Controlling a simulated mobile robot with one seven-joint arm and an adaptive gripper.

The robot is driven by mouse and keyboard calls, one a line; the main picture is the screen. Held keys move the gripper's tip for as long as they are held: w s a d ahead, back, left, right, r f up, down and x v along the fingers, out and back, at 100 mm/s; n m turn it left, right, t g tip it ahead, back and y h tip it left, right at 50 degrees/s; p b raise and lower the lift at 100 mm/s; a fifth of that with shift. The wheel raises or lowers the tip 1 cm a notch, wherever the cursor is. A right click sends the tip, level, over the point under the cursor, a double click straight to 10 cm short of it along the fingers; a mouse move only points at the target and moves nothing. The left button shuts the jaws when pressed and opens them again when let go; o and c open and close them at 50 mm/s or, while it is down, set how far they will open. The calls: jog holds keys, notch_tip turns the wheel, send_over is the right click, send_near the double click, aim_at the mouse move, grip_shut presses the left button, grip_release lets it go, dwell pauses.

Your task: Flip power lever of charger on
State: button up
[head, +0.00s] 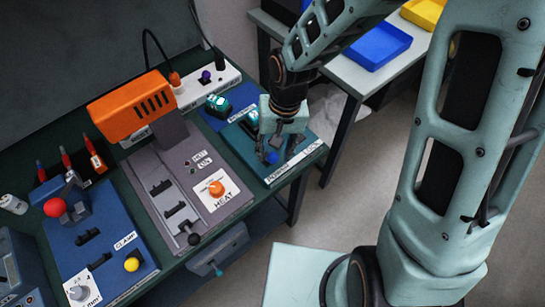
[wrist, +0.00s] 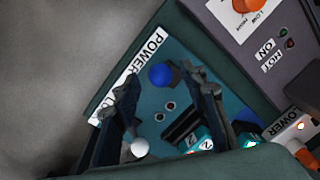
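The charger is a teal panel (head: 300,148) at the right end of the green bench, with a white label reading POWER. A blue ball knob (head: 272,157) stands on it near the label; it also shows in the wrist view (wrist: 161,76). A white ball (wrist: 139,147) sits by the left finger in the wrist view. My gripper (head: 275,150) points down over the panel. Its dark fingers (wrist: 165,85) are apart, with the blue knob between them in the wrist picture. I cannot tell whether they touch it. The lever's shaft and position are unclear.
A grey heat station (head: 228,200) with an orange head (head: 132,106) stands left of the charger. A blue clamp board (head: 85,265) is farther left. A white power strip (head: 215,85) lies behind. Blue and yellow trays are on another table. Floor is open in front.

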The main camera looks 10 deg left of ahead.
aim_at(273, 155)
jog(key=shift+s+a+f, duration=0.1)
jog(key=shift+a+f, duration=0.1)
jog(key=shift+f, duration=1.55)
jog(key=shift+c, duration=0.7)
grip_shut()
